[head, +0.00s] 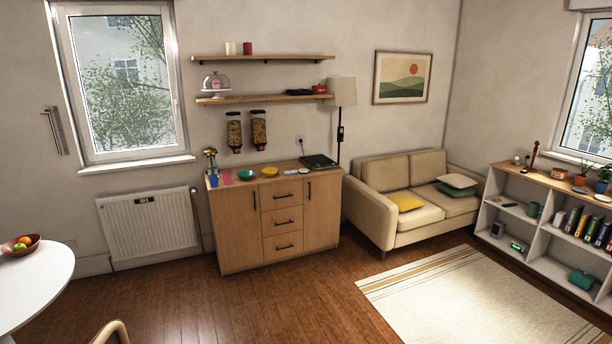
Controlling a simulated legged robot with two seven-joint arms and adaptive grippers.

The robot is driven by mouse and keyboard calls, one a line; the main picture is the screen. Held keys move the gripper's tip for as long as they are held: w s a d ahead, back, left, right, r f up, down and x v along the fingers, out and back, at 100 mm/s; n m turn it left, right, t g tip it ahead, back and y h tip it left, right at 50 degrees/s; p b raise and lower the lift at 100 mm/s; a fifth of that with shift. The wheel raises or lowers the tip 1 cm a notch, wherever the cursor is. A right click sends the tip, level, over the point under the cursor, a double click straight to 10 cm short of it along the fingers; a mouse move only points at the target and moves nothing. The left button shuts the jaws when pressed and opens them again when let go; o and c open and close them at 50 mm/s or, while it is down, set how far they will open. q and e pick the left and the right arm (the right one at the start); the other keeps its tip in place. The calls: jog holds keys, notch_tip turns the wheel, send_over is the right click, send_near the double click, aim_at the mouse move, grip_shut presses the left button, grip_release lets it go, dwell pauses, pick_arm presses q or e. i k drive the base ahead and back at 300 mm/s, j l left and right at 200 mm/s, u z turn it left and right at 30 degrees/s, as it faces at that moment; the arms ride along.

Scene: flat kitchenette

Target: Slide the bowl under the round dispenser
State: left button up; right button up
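A teal bowl (246,175) and a shallow yellow bowl or dish (270,171) stand on the wooden sideboard (238,182) across the room. Two dark dispensers with brownish contents hang on the wall above it, a left one (234,133) and a right one (259,130). At this distance I cannot tell which is the round one. The teal bowl is below and roughly between the two dispensers; the yellow one is a little right of the right dispenser. Neither of my grippers is in view.
A blue cup (213,181), a pink cup (226,178) and a black flat appliance (319,162) share the sideboard top. A white table (38,284) with a fruit bowl (20,245) is at left, a chair (111,332) at the bottom. Wooden floor (250,305) before the sideboard is clear.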

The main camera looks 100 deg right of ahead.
aim_at(243, 175)
jog(key=z, duration=2.9)
